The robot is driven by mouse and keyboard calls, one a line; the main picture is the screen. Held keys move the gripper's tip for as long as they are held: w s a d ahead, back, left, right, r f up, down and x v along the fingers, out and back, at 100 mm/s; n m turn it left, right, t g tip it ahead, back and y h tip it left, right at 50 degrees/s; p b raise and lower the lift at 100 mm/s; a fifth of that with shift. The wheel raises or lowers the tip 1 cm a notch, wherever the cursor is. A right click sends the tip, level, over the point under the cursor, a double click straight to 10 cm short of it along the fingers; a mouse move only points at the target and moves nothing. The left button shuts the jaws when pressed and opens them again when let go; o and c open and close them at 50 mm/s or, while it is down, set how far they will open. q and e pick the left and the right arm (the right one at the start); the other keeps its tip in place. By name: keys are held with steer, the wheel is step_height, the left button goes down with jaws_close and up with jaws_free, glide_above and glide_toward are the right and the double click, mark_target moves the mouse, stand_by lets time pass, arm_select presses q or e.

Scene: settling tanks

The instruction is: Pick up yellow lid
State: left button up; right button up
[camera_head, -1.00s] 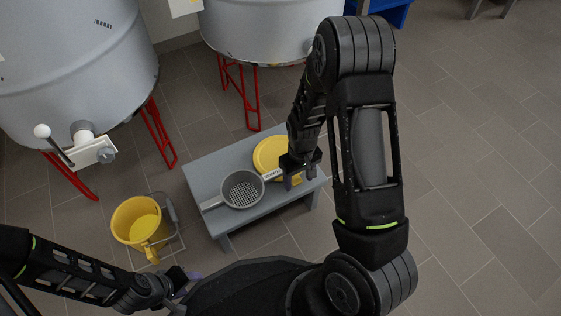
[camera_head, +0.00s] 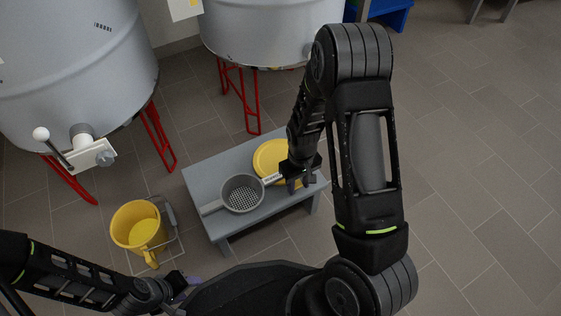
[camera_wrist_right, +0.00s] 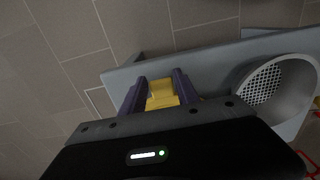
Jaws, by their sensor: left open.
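The yellow lid (camera_head: 267,156) lies on the grey bench, partly hidden by my right gripper and arm. My right gripper (camera_head: 300,184) is over the lid's right front side, fingers pointing down and spread apart. In the right wrist view a yellow part (camera_wrist_right: 162,92) shows between the two purple fingers of the right gripper (camera_wrist_right: 160,84); I cannot tell if they touch it. My left gripper (camera_head: 190,280) is low at the bottom of the head view, open and away from the lid, mostly hidden by its arm.
A grey sieve (camera_head: 242,194) sits on the grey bench (camera_head: 205,168) just left of the lid; it also shows in the right wrist view (camera_wrist_right: 275,85). A yellow bucket (camera_head: 138,232) stands on the floor to the left. Large grey tanks (camera_head: 75,60) on red legs stand behind. Floor at right is clear.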

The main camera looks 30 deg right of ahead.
jaws_close()
steer(key=shift+r, duration=0.1)
stand_by(0.4)
